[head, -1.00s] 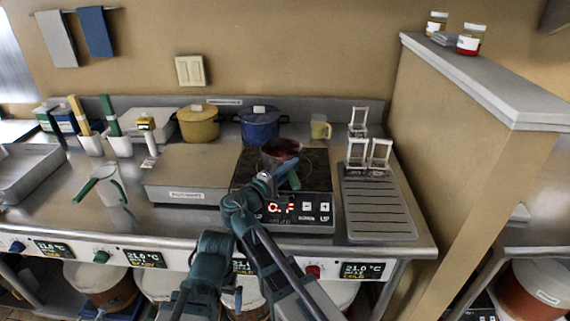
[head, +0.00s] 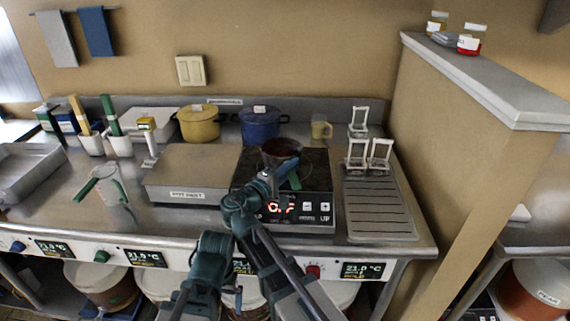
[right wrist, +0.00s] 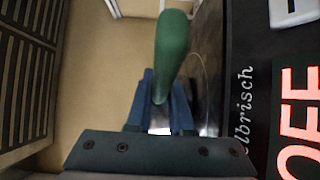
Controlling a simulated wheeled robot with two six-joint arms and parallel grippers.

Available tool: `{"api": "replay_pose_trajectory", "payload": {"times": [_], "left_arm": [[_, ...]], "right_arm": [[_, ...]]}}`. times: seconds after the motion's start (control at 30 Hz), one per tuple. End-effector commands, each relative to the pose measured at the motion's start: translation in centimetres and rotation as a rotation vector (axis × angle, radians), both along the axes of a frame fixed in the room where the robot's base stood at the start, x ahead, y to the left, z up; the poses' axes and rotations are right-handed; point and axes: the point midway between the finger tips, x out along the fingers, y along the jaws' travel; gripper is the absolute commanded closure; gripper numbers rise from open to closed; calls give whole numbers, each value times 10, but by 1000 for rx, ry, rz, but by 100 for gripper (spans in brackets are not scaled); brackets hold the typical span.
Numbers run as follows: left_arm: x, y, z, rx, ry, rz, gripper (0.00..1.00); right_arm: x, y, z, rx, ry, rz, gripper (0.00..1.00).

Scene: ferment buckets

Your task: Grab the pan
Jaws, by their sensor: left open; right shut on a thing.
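The pan (head: 281,150) is a small dark saucepan with reddish-brown contents, upright at the cooktop (head: 318,165); I cannot tell whether its base touches. Its green handle (head: 294,181) points toward me and shows large in the right wrist view (right wrist: 172,50). My right gripper (right wrist: 161,105) is shut on the handle's near end; in the head view its arm covers part of the handle. My left gripper (head: 214,241) is low in the head view, in front of the counter and away from the pan. Its fingers are hard to make out.
A flat grey box (head: 190,172) stands left of the cooktop. A ribbed drain tray (head: 380,212) and white-framed stands (head: 380,155) are on the right. Yellow (head: 199,123) and blue (head: 260,123) pots stand behind. A jug (head: 112,187) is at left. A partition wall rises at right.

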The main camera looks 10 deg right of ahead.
Motion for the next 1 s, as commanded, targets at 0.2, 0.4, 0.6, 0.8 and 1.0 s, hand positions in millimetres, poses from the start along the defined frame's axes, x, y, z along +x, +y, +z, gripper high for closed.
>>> {"api": "replay_pose_trajectory", "payload": {"times": [0.2,0.4,0.6,0.8,1.0], "left_arm": [[0,0,0,0,0,0,1],[0,0,0,0,0,0,1],[0,0,1,0,0,0,1],[0,0,5,0,0,0,1],[0,0,13,0,0,0,1]], "right_arm": [[0,0,-1,2,1,1,100],[0,0,0,0,0,1,100],[0,0,1,0,0,1,100],[1,-1,5,-1,-1,1,100],[1,-4,13,-1,-1,0,100]]}}
